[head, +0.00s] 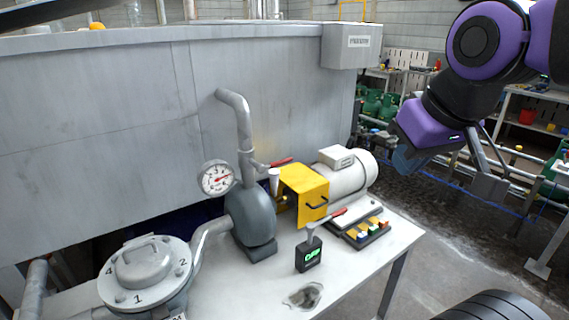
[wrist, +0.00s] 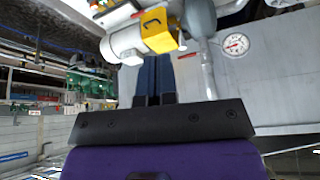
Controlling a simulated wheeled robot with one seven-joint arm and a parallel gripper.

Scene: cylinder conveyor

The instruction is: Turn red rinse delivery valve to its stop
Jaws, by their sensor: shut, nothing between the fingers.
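A red valve handle (head: 281,162) sticks out to the right from the grey delivery pipe (head: 243,125) above the pump. It also shows as a small red bar (wrist: 187,56) beside the pipe in the wrist view. A second red-tipped lever (head: 327,218) stands on a black box with a green "OFF" display (head: 309,255). My gripper (head: 405,160) hangs at the upper right of the head view, well away from both levers. Its dark blue fingers (wrist: 155,80) are together and empty in the wrist view.
A round gauge (head: 216,178), grey pump (head: 252,220), yellow guard (head: 303,190) and pale motor (head: 345,175) crowd the white table (head: 235,290). A filter housing (head: 143,270) stands front left. A big grey tank (head: 100,130) walls the back. Air around my gripper is clear.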

